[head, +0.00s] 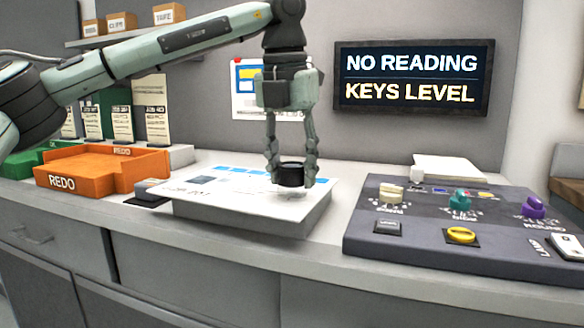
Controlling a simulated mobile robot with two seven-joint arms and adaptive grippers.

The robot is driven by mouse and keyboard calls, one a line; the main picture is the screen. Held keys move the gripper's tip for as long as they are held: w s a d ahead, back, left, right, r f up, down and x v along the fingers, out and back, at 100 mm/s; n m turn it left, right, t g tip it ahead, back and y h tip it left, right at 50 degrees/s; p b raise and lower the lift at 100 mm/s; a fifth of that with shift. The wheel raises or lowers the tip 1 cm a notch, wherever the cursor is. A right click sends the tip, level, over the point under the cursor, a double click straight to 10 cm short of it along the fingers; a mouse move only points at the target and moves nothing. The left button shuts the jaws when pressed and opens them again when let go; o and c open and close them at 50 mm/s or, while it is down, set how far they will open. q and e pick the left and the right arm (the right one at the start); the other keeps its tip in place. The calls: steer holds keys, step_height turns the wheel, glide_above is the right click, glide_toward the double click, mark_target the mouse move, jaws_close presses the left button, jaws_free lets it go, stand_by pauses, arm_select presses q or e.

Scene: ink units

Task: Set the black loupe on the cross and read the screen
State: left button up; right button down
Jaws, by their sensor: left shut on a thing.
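The black loupe (291,174) is a short dark cylinder, upright, low over the right part of the printed sheet (238,195). My left gripper (290,172) points down and is shut on the loupe, one finger on each side. I cannot tell whether the loupe's base touches the sheet. The cross is not made out; the loupe and fingers may cover it. The wall screen (412,78) reads "NO READING" and "KEYS LEVEL". My right gripper is not in view.
A dark console (365,235) with a cream, a teal and a purple knob and a yellow button (461,235) stands at right. An orange "REDO" tray (100,170) is at left. A white paper stack (452,168) lies behind the console. Bare counter lies between sheet and console.

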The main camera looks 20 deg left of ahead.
arm_select(q)
steer(key=shift+f, duration=0.35)
stand_by(1.1)
steer(key=shift+r, duration=0.1)
steer(key=shift+r+p, duration=1.05)
steer(key=shift+r, duration=0.4)
